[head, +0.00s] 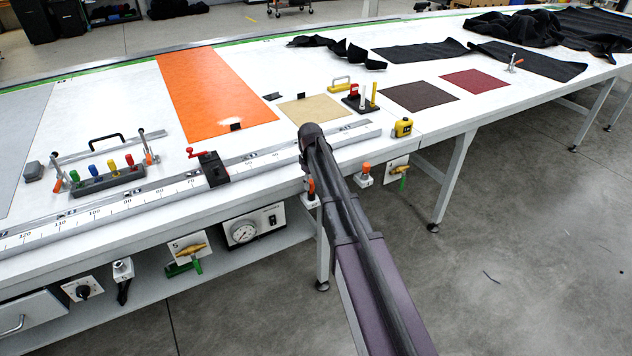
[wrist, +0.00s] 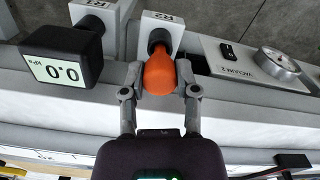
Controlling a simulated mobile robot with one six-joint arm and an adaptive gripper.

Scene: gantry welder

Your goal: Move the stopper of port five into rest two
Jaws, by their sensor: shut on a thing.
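My gripper (wrist: 160,88) is shut on an orange stopper (wrist: 160,72), one finger on each side of its bulb. The stopper's dark neck end points at a white block (wrist: 158,14) whose label seems to read R2. I cannot tell whether the stopper is seated in it or just in front. In the head view the orange stopper (head: 311,186) shows beside my arm at the table's front edge, above a white block (head: 311,201). My arm hides most of the gripper there.
A black 0.0 kPa display (wrist: 62,53) stands close left of the gripper, and a gauge panel (wrist: 245,65) to the right. Another block with an orange-red top (head: 365,174) and a valve plate (head: 397,172) sit along the edge.

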